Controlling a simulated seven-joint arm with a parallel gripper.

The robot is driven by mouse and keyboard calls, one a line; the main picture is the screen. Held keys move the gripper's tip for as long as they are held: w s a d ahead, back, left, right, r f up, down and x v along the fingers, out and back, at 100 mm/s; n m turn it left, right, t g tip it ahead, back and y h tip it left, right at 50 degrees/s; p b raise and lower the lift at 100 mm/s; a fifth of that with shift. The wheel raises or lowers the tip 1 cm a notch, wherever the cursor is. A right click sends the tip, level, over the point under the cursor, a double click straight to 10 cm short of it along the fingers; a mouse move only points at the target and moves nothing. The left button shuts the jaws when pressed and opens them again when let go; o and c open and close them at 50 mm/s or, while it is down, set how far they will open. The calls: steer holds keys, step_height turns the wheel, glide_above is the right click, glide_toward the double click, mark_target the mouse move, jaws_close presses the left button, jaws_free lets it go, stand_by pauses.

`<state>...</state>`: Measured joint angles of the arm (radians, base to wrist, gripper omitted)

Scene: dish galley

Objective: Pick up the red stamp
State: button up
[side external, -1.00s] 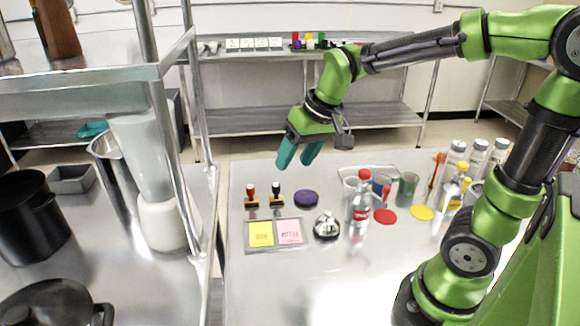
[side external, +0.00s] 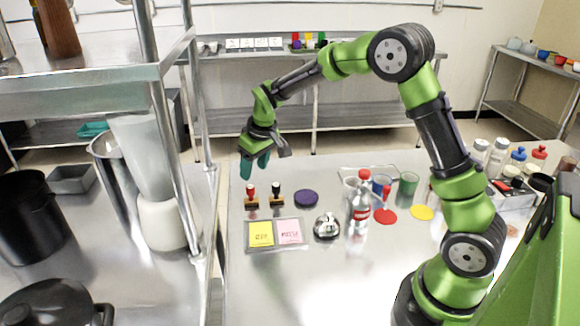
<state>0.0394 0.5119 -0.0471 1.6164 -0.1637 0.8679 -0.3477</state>
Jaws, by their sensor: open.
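The red stamp (side external: 250,191) stands upright at the far left of the metal table, a red knob on a small wooden base. A similar black-knobbed stamp (side external: 276,190) stands just to its right.
A purple round pad (side external: 306,198) lies right of the stamps. A tray (side external: 275,247) with yellow and pink notes lies in front of them, beside a silver bell (side external: 326,226). A bottle (side external: 360,205) and cups stand farther right. A shelf post (side external: 168,130) rises at left.

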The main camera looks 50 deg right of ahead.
mark_target(250, 187)
steer(key=x, duration=0.8)
steer(key=shift+a+f, duration=0.1)
steer(key=shift+f, duration=0.1)
jaws_close()
